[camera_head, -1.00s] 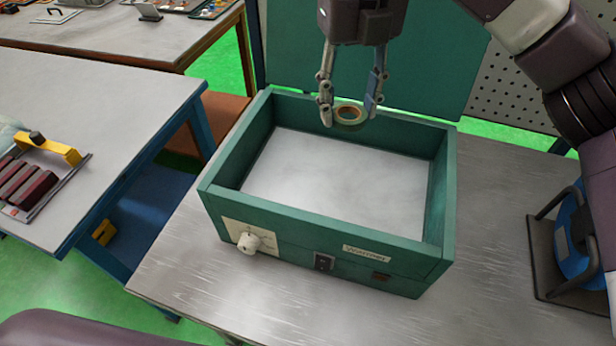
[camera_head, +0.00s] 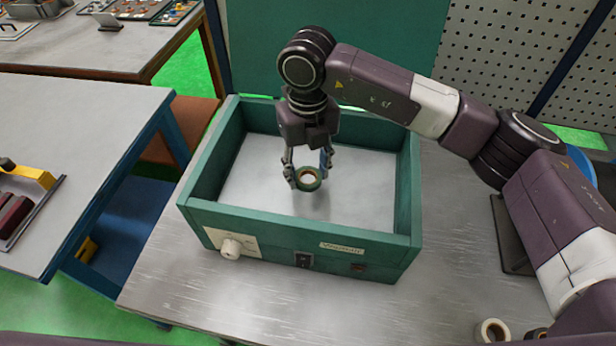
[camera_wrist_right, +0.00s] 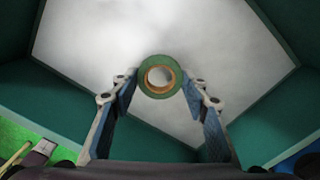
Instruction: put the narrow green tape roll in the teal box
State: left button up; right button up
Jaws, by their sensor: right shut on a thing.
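The narrow green tape roll (camera_head: 309,179) has a tan core and is held between the fingertips of my right gripper (camera_head: 308,172). The gripper points down inside the open teal box (camera_head: 290,222), near the middle, over its pale floor. In the right wrist view the roll (camera_wrist_right: 159,77) sits between both fingers of the gripper (camera_wrist_right: 159,82), with the box floor behind it. I cannot tell whether the roll touches the floor. The box's raised lid (camera_head: 340,45) stands behind it. My left gripper is not in view.
The box stands on a grey metal table (camera_head: 160,290). Another roll (camera_head: 492,331) is at the table's front right. A grey-topped table with blue legs (camera_head: 70,140) is to the left. A perforated panel (camera_head: 500,60) stands at the back right.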

aim_at(308, 182)
notch_tip(308, 182, down, 3)
jog(key=shift+f+p, duration=0.2)
jog(key=shift+p, duration=0.25)
jog(key=shift+f+b, duration=0.2)
jog(key=shift+b, duration=0.1)
jog(key=o, duration=1)
jog(key=shift+o, duration=0.2)
jog(key=shift+r, duration=0.15)
